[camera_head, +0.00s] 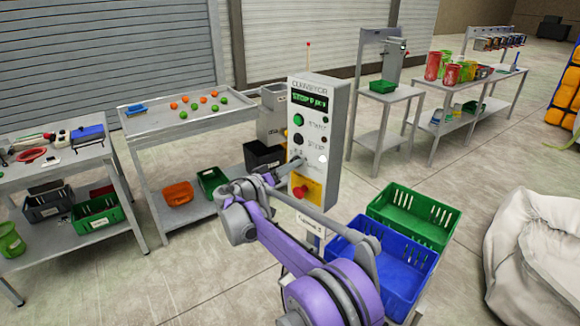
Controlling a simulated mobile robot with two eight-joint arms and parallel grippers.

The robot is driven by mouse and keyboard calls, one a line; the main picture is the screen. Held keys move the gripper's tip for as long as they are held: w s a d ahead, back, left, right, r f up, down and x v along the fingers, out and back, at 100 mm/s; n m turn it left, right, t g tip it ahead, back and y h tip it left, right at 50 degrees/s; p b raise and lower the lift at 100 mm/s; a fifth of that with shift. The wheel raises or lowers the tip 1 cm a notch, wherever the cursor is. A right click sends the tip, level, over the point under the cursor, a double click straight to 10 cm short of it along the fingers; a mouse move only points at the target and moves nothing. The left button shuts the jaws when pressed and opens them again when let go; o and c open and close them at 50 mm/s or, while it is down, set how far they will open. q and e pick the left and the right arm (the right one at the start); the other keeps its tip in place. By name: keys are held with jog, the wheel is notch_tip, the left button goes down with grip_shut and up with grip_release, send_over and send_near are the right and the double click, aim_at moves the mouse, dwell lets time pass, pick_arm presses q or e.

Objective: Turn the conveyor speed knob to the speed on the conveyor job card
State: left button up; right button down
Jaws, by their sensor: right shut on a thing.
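The grey conveyor control box (329,135) stands upright at the centre. Its green-lit display (309,101) seems to read STOP and a small speed figure, too small to be sure. Below it are a green start button (298,120) and a dark stop button (298,140). My right gripper (292,165) reaches the lower front of the box and is shut on the speed knob, which its fingers hide. I cannot read the knob's setting. A white card (310,223) below the box carries print, mostly too small to read. My left gripper is out of view.
A red emergency button (301,192) on a yellow plate sits just below my right gripper. Blue (387,265) and green (415,216) crates stand right of my arm. A sorting table (175,125) with orange and green balls stands behind left. A white sack (535,255) lies at right.

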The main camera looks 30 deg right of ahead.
dwell(0.5)
jog(key=shift+c, duration=2.4)
grip_release()
jog(key=shift+a, duration=0.1)
jog(key=b+v, duration=0.1)
jog(key=v, duration=0.9)
jog(key=shift+s+a, duration=0.2)
jog(key=shift+a, duration=0.05)
